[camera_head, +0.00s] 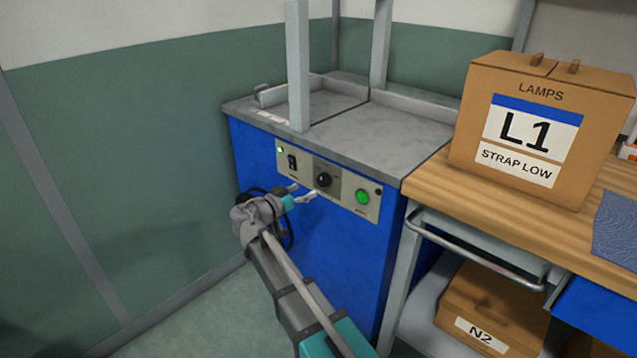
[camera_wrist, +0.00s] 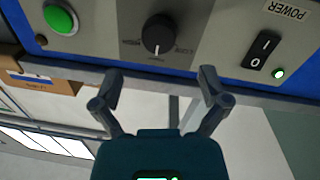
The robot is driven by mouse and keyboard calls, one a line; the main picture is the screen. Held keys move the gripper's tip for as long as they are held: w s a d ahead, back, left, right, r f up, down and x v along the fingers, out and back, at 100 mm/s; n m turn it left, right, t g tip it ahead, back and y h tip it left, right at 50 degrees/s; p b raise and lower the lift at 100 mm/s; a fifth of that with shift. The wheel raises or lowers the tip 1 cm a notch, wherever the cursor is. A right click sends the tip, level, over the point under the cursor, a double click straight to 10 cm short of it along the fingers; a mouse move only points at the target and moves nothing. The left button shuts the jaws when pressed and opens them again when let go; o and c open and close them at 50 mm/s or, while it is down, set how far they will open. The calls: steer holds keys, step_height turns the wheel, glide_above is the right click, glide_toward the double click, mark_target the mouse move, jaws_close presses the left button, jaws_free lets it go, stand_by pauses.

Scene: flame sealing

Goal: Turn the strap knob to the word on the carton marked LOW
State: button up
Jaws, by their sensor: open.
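The black strap knob (camera_head: 323,180) is on the pale control panel of the blue machine. In the wrist view the knob (camera_wrist: 158,35) shows a short pale pointer mark on its lower side. The small words around it are too blurred to read. My gripper (camera_head: 303,195) is just in front of the panel, by the knob. In the wrist view my gripper (camera_wrist: 161,78) has its two fingers spread and empty, apart from the knob and below it in the picture. The carton (camera_head: 483,158) on the wooden bench reads LAMPS, L1 and STRAP LOW.
A green button (camera_head: 362,197) is to the right of the knob, and a black power switch (camera_head: 292,163) with a lit green lamp is to its left. A grey upright (camera_head: 298,70) stands on the machine top. An N2 box (camera_head: 490,312) sits under the bench.

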mark_target(320, 181)
steer(key=shift+x, duration=3.1)
steer(key=shift+c, duration=0.2)
steer(key=c, duration=1.1)
